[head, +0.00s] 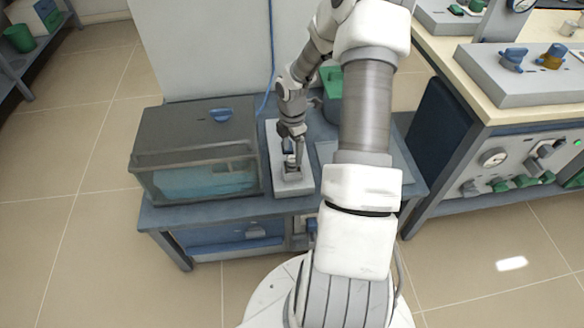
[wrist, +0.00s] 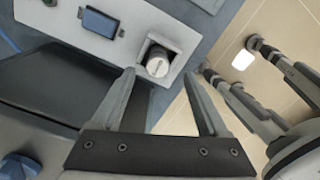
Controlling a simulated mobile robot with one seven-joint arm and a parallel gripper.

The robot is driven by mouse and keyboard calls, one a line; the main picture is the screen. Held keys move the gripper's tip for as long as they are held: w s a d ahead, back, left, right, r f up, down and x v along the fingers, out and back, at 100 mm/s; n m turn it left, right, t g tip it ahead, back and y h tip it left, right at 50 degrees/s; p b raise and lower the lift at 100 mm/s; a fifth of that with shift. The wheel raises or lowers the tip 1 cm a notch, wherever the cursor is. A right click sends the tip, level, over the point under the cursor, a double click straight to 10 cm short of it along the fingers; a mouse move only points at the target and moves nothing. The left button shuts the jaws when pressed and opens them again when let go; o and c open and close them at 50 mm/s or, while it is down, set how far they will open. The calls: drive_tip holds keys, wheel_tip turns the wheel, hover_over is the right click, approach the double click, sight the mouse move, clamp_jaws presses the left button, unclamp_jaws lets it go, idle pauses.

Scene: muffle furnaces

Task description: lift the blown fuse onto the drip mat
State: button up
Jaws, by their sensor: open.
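What looks like the fuse is a pale grey round-ended cylinder (wrist: 157,67) in a square socket of a light grey panel (wrist: 185,38). In the head view the panel (head: 279,183) lies on the bench, and the fuse is hard to make out under my gripper (head: 292,166). My gripper points down over the panel's front end. In the wrist view its fingers (wrist: 160,76) are spread apart, with the fuse showing between the tips and nothing held. A flat grey-blue sheet (head: 326,152) right of the panel may be the drip mat; my arm hides part of it.
A dark box with a glass front (head: 195,150) stands close left of the panel. A blue switch (wrist: 100,23) sits on the panel near the socket. A green object (head: 332,82) stands behind my arm. Another bench with instruments (head: 520,85) is at right.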

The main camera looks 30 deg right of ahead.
sight(292, 159)
drive_tip(key=f+b, duration=0.2)
drive_tip(key=f, duration=0.3)
drive_tip(key=shift+w+b, duration=0.2)
drive_tip(key=shift+b, duration=0.1)
clamp_jaws()
